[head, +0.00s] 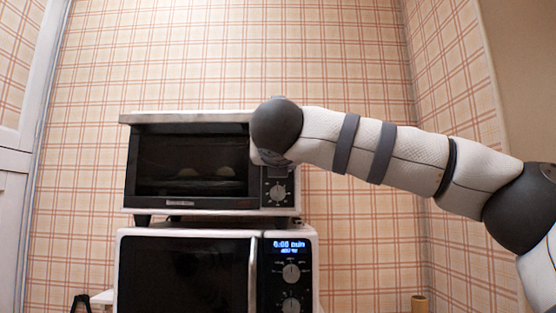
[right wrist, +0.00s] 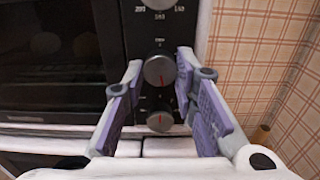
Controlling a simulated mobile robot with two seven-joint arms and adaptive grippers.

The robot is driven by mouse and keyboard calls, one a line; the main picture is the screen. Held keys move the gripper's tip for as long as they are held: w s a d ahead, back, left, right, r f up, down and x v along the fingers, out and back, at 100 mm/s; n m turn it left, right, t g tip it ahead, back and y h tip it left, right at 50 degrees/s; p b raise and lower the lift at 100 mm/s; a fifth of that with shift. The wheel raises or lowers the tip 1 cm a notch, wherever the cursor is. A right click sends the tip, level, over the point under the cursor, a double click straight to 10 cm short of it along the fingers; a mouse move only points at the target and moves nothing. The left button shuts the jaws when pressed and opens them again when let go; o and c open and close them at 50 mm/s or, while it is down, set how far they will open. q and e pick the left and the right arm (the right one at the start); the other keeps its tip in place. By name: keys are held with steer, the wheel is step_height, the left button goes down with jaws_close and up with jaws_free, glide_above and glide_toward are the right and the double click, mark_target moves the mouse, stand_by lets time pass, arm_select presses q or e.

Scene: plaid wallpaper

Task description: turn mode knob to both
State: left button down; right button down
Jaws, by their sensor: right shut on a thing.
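The toaster oven (head: 190,203) stands on top of the microwave, with its control panel at the right of its door. In the right wrist view a round grey knob (right wrist: 157,72) with a red mark sits in the middle of the panel, between the fingertips of my right gripper (right wrist: 161,66). The gripper is shut on this knob. Another knob (right wrist: 159,121) is below it and one (right wrist: 158,3) is above, cut by the frame edge. The mode lettering is too small to read. In the head view my right wrist hides the fingers and upper panel. My left gripper is not in view.
The white microwave (head: 185,233) below has a vertical handle (head: 253,276), a lit display (head: 289,245) and two knobs. Two pale round items (head: 219,173) show behind the oven glass. Plaid walls stand behind and at the right. A tan cylinder (head: 419,303) is at lower right.

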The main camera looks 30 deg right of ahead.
steer(key=shift+m, duration=1)
steer(key=c, duration=1.3)
jaws_free()
steer(key=v, duration=1.2)
steer(key=shift+s, duration=0.1)
